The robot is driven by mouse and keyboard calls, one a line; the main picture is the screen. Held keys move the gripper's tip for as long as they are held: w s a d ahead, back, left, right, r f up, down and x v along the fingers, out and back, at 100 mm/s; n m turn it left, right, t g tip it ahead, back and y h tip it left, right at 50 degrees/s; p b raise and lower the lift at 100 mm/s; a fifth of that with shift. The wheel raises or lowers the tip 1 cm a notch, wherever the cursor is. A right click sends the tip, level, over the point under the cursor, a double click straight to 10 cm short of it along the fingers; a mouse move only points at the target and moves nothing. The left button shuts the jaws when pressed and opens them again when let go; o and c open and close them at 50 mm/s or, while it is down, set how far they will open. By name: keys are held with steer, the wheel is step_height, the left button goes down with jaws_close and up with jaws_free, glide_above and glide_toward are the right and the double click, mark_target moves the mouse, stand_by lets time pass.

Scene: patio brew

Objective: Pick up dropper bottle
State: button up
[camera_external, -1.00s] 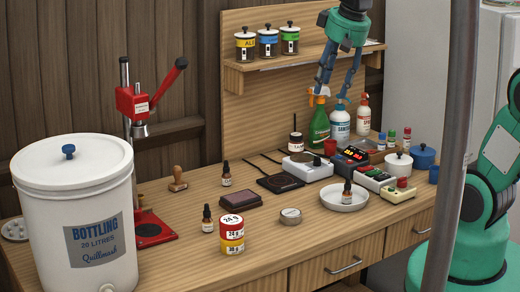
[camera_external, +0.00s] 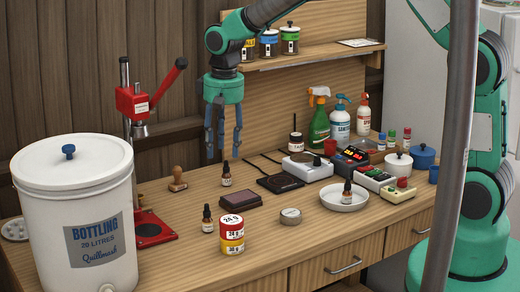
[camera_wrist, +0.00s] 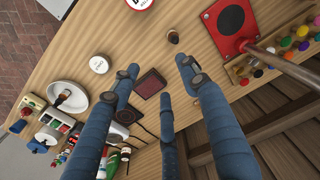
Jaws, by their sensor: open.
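One small dark dropper bottle (camera_external: 226,175) with a black top stands behind the dark ink pad. A second dropper bottle (camera_external: 207,219) stands left of the stacked tins. A third (camera_external: 347,193) stands in the white dish; it also shows in the wrist view (camera_wrist: 65,96). My gripper (camera_external: 222,155) hangs open and empty, fingers downward, above the bench near the bottle behind the pad, apart from it. In the wrist view my gripper's fingers (camera_wrist: 160,75) are spread around the ink pad area and hide part of the bench; I cannot make out the bottle behind the pad there.
The ink pad (camera_external: 240,200), wooden stamp (camera_external: 177,180) and red-and-yellow tins (camera_external: 231,235) stand nearby. The red press (camera_external: 140,105) and white bucket (camera_external: 75,210) are at the left. The scale (camera_external: 305,167) and shelf (camera_external: 310,55) lie right and behind.

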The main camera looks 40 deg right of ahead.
glide_above(207, 212)
step_height(207, 212, down, 7)
steer(key=shift+w+r+g, duration=0.1)
steer(key=shift+w+g, duration=0.1)
steer(key=shift+g, duration=0.1)
steer(key=shift+f+b, duration=0.5)
steer(key=shift+f, duration=3.8)
steer(key=shift+f, duration=0.1)
steer(key=shift+w+d+f+b, duration=0.1)
steer(key=shift+f+b, duration=0.2)
steer(key=shift+f, duration=0.95)
steer(key=shift+d+f+b, duration=0.1)
steer(key=shift+f+b, duration=0.15)
steer(key=shift+f, duration=1)
jaws_close()
